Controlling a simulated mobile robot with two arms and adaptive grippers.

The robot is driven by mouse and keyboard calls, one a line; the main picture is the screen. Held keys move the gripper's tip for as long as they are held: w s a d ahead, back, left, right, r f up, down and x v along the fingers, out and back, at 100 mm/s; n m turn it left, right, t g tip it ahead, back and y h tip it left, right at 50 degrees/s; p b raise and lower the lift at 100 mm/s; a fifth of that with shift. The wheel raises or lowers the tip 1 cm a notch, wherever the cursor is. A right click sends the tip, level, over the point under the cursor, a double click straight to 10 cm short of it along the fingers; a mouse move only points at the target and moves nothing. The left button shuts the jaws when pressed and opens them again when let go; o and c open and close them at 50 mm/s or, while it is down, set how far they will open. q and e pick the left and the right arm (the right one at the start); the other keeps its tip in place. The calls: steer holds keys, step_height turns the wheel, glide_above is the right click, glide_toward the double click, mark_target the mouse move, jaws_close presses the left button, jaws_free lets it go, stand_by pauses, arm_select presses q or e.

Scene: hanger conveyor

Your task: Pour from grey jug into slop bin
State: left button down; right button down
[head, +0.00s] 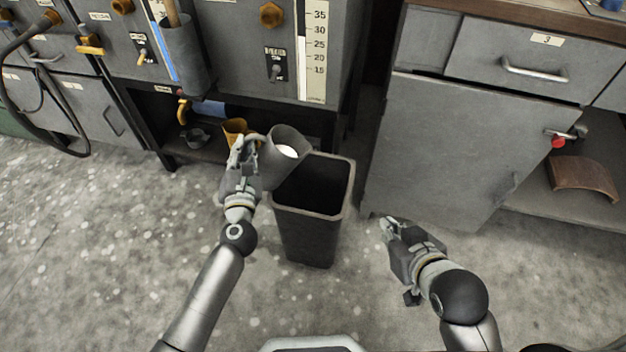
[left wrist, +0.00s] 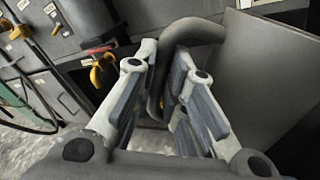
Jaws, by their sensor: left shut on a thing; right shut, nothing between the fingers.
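The grey jug (head: 277,165) is held up at the left rim of the slop bin, tilted a little toward the bin, with white contents showing inside its mouth. My left gripper (head: 248,150) is shut on the jug's handle. In the left wrist view the dark curved handle (left wrist: 157,95) runs between the fingers of the left gripper (left wrist: 165,90), with the jug's body (left wrist: 245,75) to the right. The slop bin (head: 308,235) is a dark, tall, open bin standing on the floor. No stream is visible. My right gripper (head: 388,226) is shut and empty, right of the bin.
Grey machine cabinets (head: 230,50) with a low shelf stand behind the bin. A grey cabinet door (head: 440,150) stands to the right, beside an open compartment holding a brown curved piece (head: 584,182). A yellow jug (head: 235,130) is on the low shelf. The floor at left is clear.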

arm_select(q)
steer(key=shift+r, duration=0.3)
arm_select(e)
steer(key=shift+s+d+f+g, duration=0.3)
steer(key=shift+s+f+g, duration=0.35)
steer(key=shift+s, duration=0.25)
arm_select(q)
steer(key=shift+p, duration=0.3)
arm_select(e)
steer(key=shift+s+d+f+h, duration=0.1)
steer(key=shift+s+h, duration=0.15)
steer(key=shift+h, duration=0.05)
arm_select(q)
steer(key=shift+d+r+m, duration=0.1)
steer(key=shift+r+m, duration=0.05)
steer(key=shift+m, duration=0.25)
steer(key=shift+d+r+m+p, duration=0.1)
steer(key=shift+r+m+p, duration=0.1)
steer(key=shift+m+p, duration=0.3)
arm_select(e)
steer(key=s+d+f+g, duration=0.2)
steer(key=s+g, duration=0.1)
steer(key=s, duration=0.3)
steer(key=shift+f+h, duration=0.3)
stand_by(0.5)
steer(key=shift+r+g, duration=0.15)
steer(key=shift+g, duration=0.1)
